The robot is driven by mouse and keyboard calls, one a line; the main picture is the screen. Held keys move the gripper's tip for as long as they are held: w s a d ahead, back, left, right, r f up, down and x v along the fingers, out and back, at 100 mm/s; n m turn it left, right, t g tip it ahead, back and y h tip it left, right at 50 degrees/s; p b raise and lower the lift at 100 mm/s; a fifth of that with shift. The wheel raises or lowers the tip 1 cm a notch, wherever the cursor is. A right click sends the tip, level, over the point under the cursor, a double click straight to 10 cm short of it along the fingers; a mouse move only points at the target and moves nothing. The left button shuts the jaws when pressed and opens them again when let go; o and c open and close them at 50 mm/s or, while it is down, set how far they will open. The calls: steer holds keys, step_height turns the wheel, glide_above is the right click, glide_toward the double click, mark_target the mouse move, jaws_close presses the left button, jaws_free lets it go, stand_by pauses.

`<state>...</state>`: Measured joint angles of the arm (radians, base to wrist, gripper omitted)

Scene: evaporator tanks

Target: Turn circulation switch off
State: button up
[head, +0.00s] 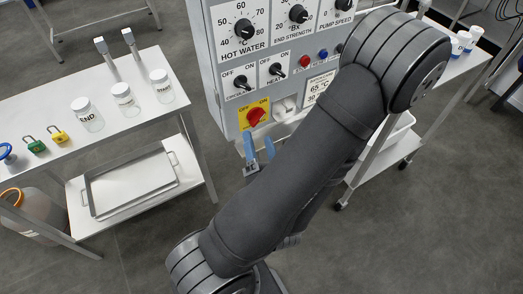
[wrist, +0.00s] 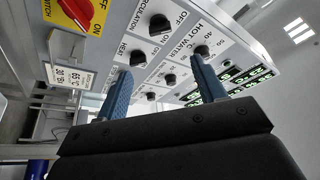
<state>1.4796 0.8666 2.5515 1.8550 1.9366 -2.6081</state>
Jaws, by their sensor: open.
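The circulation switch (head: 241,82) is a black rotary knob on the grey control panel, left of the similar heat switch (head: 275,69). OFF and ON are printed above it. In the wrist view the circulation switch (wrist: 159,23) shows near the top, beside its label. I cannot tell for sure which way its pointer is set. My gripper (head: 259,149) is in front of the panel, below the red main switch, with its blue fingers apart and empty. In the wrist view the open gripper (wrist: 160,72) faces the panel from a distance; nothing touches the knob.
A red switch on a yellow plate (head: 258,116) sits below the circulation switch. Dials for hot water (head: 244,30) and end strength are above. A white side table (head: 120,105) with jars and padlocks stands left. My arm covers the panel's lower right.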

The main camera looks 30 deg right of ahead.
steer(key=shift+v, duration=0.95)
steer(key=shift+w, duration=0.2)
steer(key=x, duration=1)
stand_by(0.5)
steer(key=shift+s, duration=0.1)
